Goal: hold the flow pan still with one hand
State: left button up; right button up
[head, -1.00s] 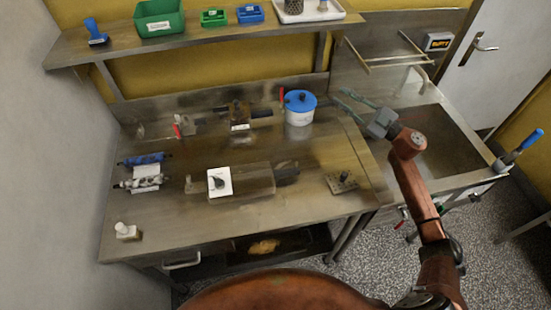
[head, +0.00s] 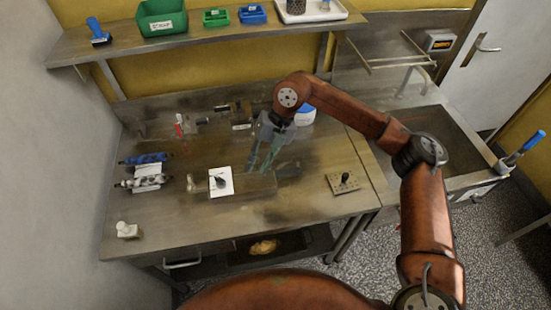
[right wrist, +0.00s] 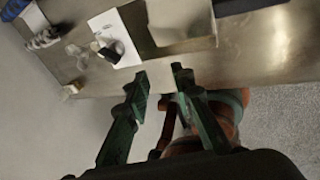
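A low rectangular metal block (head: 257,185), which I take to be the flow pan, lies mid-bench. A white card (head: 220,181) with a dark knob-like piece is at its left end. A dark part at its right end is partly hidden by my right gripper (head: 260,167). That gripper hangs over the block's back edge, fingers down and apart, with nothing between them. In the right wrist view the open fingers (right wrist: 160,78) show past the bench edge, with the metal block (right wrist: 180,22) and white card (right wrist: 116,38) beyond. Contact is not visible. My left gripper is out of view.
A blue-lidded white tub (head: 306,116) stands behind my right arm. Blue and white rollers (head: 146,170) lie at left, near a small white bottle (head: 126,230). A small metal plate with a knob (head: 344,182) sits at right.

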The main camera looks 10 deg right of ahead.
jog(key=d+t+h, duration=0.1)
jog(key=d+h, duration=0.3)
jog(key=d, duration=0.1)
jog(key=shift+n, duration=0.4)
jog(key=f, duration=0.8)
jog(key=w+f, duration=0.1)
jog(key=f, duration=0.3)
jog(key=shift+d, duration=0.15)
grip_shut()
dwell(0.4)
